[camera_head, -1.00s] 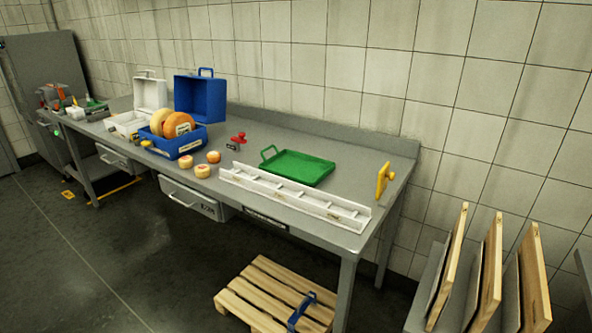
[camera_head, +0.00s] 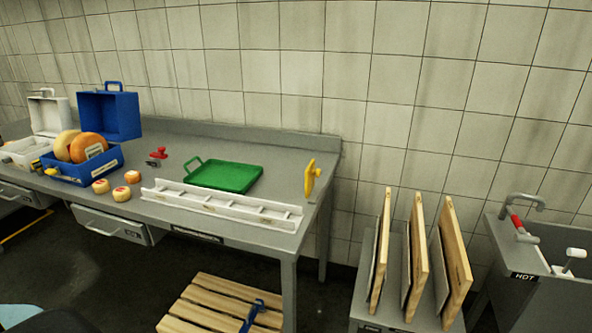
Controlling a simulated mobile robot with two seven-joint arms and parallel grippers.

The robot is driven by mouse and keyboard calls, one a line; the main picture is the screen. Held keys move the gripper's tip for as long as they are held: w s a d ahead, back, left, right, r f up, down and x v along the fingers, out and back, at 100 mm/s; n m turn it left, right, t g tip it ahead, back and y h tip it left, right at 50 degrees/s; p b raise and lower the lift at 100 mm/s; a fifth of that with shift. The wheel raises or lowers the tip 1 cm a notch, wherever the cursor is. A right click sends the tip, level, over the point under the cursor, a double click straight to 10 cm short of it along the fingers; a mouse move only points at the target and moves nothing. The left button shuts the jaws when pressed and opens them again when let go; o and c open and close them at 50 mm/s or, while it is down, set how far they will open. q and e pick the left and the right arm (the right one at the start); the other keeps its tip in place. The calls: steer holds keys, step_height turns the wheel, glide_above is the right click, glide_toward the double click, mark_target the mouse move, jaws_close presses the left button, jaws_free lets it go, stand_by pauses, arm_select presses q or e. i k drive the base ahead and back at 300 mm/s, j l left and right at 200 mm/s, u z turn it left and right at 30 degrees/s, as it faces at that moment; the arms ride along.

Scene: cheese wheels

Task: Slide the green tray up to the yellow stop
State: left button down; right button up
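The green tray (camera_head: 226,176) lies flat on the grey table, with its green handle loop at its left end. The yellow stop (camera_head: 310,179) stands upright at the table's right end. A clear stretch of table separates the tray from the stop. A white slotted rail (camera_head: 222,206) lies along the front edge, in front of the tray. Neither of my grippers shows in the head view.
A blue open case (camera_head: 84,172) with cheese wheels stands on the left of the table. Small cheeses (camera_head: 121,193) and a red-handled tool (camera_head: 158,154) lie left of the tray. A wooden pallet (camera_head: 205,308) is on the floor; boards (camera_head: 415,262) stand at right.

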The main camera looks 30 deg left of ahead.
mark_target(216, 175)
steer(key=j+z, duration=0.4)
steer(key=k+j+z, duration=0.15)
steer(key=j+z, duration=0.25)
steer(key=k+j+z, duration=0.2)
steer(key=j, duration=0.2)
steer(key=k+j+z, duration=0.2)
steer(key=j, duration=0.2)
steer(key=k+j, duration=0.35)
steer(key=j, duration=0.15)
steer(key=k+j+z, duration=0.1)
steer(key=k+j, duration=0.25)
steer(key=j, duration=0.2)
steer(key=k+j, duration=0.35)
steer(key=j, duration=0.15)
